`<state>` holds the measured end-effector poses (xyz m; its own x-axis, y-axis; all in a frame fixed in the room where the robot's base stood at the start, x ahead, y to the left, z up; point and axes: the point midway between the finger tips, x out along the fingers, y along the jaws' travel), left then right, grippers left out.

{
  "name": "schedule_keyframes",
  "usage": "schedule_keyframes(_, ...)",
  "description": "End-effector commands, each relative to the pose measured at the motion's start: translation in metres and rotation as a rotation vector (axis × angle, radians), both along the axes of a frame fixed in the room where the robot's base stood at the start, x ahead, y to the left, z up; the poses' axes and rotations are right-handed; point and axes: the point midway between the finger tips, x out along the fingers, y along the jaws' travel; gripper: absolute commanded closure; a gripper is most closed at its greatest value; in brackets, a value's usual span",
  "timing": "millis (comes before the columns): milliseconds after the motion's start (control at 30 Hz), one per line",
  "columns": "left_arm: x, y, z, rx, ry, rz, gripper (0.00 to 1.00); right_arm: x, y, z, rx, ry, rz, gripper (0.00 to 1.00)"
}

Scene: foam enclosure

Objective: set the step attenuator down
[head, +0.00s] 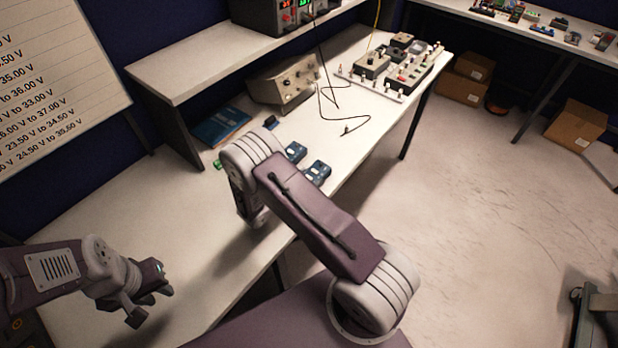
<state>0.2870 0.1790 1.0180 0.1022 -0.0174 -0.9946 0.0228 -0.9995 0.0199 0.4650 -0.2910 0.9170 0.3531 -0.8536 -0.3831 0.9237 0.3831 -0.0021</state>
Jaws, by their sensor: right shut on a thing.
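No step attenuator can be told for certain in the head view. Two small blue boxes with pale labels, a far one (295,152) and a near one (317,171), are near the front edge of the bench (190,262). I cannot tell what they are. My right arm crosses the middle of the view and bends down over the bench. Its forearm and wrist partly show, but its fingers and anything in them are hidden behind the arm. My left gripper (164,281) is over the bench's near left part, apart from other objects; its fingers look parted and empty.
A beige instrument (284,84), a blue book (220,126) and a small green item (217,164) are on the bench. A panel of instruments (397,70) and loose black leads (346,130) are farther back. A raised shelf (190,70) runs behind. The near left bench is clear.

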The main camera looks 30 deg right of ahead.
Motion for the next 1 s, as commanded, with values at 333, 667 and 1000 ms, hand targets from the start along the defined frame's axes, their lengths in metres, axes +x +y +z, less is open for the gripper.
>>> schedule_keyframes(333,0.0,0.0,-0.003,0.0,0.0,0.0,0.72,0.0,0.0,-0.003,0.0,0.0,0.0,0.38)
schedule_keyframes(667,0.0,0.0,-0.003,0.0,0.0,0.0,0.72,0.0,0.0,-0.002,0.0,0.0,0.0,0.22)
schedule_keyframes(1000,0.0,0.0,-0.012,0.0,0.0,0.0,0.72,-0.019,0.052,0.021,0.002,-0.003,0.007,0.22)
